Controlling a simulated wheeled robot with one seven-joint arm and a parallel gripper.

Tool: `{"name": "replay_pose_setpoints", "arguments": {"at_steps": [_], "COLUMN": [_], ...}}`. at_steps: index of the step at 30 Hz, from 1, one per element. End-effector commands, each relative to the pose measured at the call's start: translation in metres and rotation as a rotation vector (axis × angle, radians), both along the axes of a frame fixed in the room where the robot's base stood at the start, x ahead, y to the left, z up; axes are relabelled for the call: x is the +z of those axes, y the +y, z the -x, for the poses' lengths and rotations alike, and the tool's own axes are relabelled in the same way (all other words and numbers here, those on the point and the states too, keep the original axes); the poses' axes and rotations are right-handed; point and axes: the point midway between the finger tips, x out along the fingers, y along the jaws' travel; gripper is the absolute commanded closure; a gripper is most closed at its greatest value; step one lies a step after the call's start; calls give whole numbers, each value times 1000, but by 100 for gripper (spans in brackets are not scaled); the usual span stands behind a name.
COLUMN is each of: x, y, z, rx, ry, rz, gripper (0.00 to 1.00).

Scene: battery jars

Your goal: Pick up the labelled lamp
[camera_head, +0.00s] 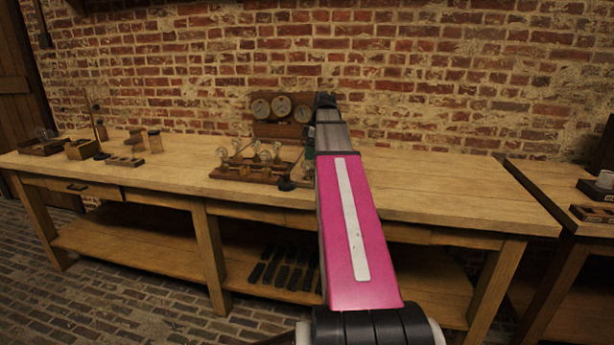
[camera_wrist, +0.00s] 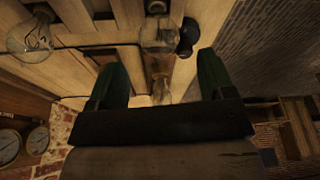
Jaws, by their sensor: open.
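Several clear glass lamps stand on a wooden lamp board (camera_head: 240,174) in the middle of the bench. One lamp (camera_head: 222,154) stands at its left end. My gripper (camera_wrist: 160,72) is open, with its two dark green fingers apart. In the wrist view a lamp (camera_wrist: 161,34) lies just beyond the fingertips and a smaller-looking lamp (camera_wrist: 161,91) shows between the fingers. Another large lamp (camera_wrist: 30,38) is at the upper left. In the head view my arm hides most of the gripper and part of the board's right end. I cannot make out a label on any lamp.
A panel with three round dials (camera_head: 282,108) stands behind the lamps. A dark round-topped knob (camera_wrist: 188,38) is close to the right finger in the wrist view. Small jars and wooden boxes (camera_head: 80,149) stand at the left. The bench right of my arm (camera_head: 440,185) is clear.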

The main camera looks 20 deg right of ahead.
Motion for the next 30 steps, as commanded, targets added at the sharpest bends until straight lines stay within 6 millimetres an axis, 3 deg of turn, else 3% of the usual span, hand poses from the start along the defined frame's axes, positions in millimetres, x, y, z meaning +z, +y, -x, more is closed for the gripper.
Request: {"name": "replay_pose_setpoints", "arguments": {"at_steps": [5,15,23,28,30], "x": [-10,-49,-52,-52,-52], "y": [3,15,16,16,16], "z": [-1,-6,-7,-7,-7], "rx": [-1,-1,-1,-1,-1], "ry": [0,0,-1,-1,-1], "rz": [0,0,0,0,0], "gripper": [25,25,25,77,80]}}
